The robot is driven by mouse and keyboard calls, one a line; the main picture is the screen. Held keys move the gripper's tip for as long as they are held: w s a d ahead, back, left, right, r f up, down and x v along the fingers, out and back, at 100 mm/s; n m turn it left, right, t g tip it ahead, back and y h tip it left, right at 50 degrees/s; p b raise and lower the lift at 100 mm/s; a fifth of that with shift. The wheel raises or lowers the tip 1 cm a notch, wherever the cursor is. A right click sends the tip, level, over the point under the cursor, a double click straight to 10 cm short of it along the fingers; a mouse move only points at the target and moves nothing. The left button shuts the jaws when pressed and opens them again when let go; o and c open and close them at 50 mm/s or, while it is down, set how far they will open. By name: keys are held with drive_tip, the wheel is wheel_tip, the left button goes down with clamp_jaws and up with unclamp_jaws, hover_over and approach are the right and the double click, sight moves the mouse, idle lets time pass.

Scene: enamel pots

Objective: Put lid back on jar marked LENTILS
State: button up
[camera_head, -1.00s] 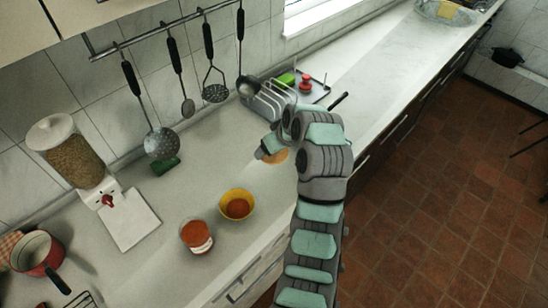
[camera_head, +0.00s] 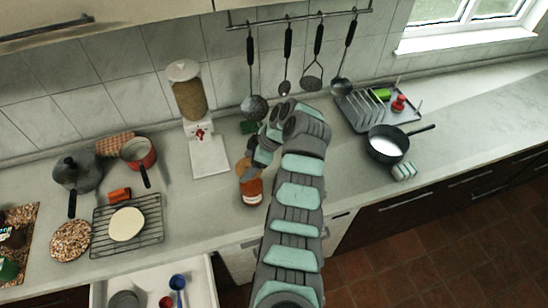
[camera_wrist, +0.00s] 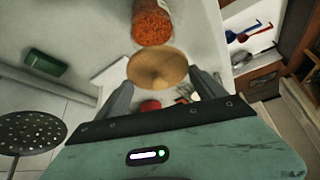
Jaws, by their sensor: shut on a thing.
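The jar (camera_head: 251,192) is clear glass with orange-red contents and stands on the counter left of my arm. I cannot read any marking on it. In the wrist view the jar (camera_wrist: 152,24) shows at the top, just beyond the lid. The round tan lid (camera_wrist: 160,66) is between the fingers of my gripper (camera_wrist: 163,82), which is shut on it. In the head view the lid (camera_head: 243,165) shows just behind the jar's top, partly hidden by my gripper (camera_head: 250,160). I cannot tell whether lid and jar touch.
A grain dispenser (camera_head: 188,95) stands behind, to the left. Ladles (camera_head: 252,106) hang above the counter. A black pan (camera_head: 388,146) and dish rack (camera_head: 368,108) are right. A cooling rack (camera_head: 150,240) and open drawer (camera_head: 205,285) are left.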

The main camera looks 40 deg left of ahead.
drive_tip(key=shift+f, duration=1.95)
wheel_tip(320, 180, down, 2)
drive_tip(key=b, duration=0.3)
drive_tip(key=shift+f, duration=0.25)
drive_tip(key=shift+b, duration=1.05)
drive_tip(key=shift+f+b, duration=0.2)
drive_tip(key=shift+b, duration=1.05)
idle(0.7)
idle(0.5)
drive_tip(key=o, duration=1.3)
